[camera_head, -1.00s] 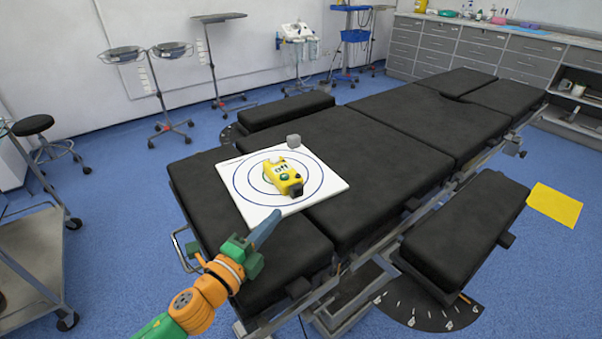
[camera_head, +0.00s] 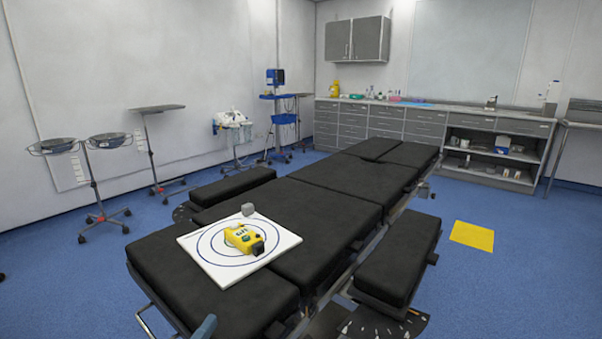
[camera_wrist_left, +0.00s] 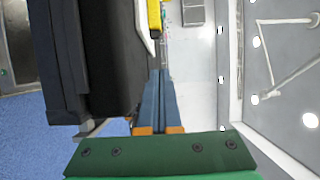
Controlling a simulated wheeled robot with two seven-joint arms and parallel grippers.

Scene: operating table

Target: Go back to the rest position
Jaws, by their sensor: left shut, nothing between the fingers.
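My left gripper (camera_wrist_left: 159,75) shows in the left wrist view with its blue-grey fingers together and nothing between them. In the head view only a blue-grey tip of it (camera_head: 206,326) shows at the bottom edge, beside the near end of the black operating table (camera_head: 325,222). A yellow device (camera_head: 244,239) lies on a white board with blue rings (camera_head: 205,268) on the table, apart from the gripper. Part of the yellow device also shows in the left wrist view (camera_wrist_left: 154,17). My right gripper is not in view.
A small grey block (camera_head: 248,209) is at the board's far edge. A black side pad (camera_head: 398,262) flanks the table on the right. A yellow sheet (camera_head: 472,236) lies on the blue floor. Stands with bowls (camera_head: 109,140) are at the left, grey cabinets (camera_head: 415,125) at the back.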

